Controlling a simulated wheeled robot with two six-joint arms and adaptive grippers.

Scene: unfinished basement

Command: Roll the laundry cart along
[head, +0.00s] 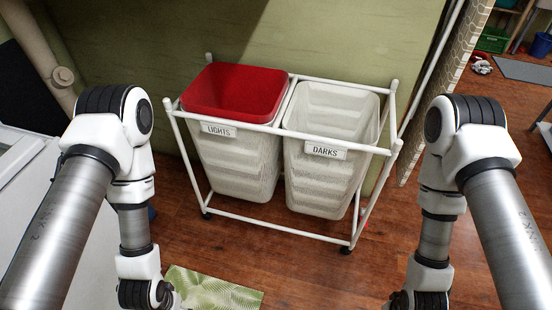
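The laundry cart is a white tube frame (274,129) on small dark casters, standing upright against the green wall in the head view. It holds two white bins. The left bin (235,165) is labelled LIGHTS and has a red piece inside its top. The right bin (322,180) is labelled DARKS and looks empty. My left arm hangs at the left, its gripper (170,298) cut by the bottom edge. My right arm hangs at the right, its gripper (398,301) mostly out of frame. Both are apart from the cart, and their fingers do not show clearly.
A leaf-patterned mat (215,289) lies on the wood floor in front of the cart. A white appliance (35,165) stands at left. Open floor (490,105) lies beyond, with a green crate (492,39) at the back.

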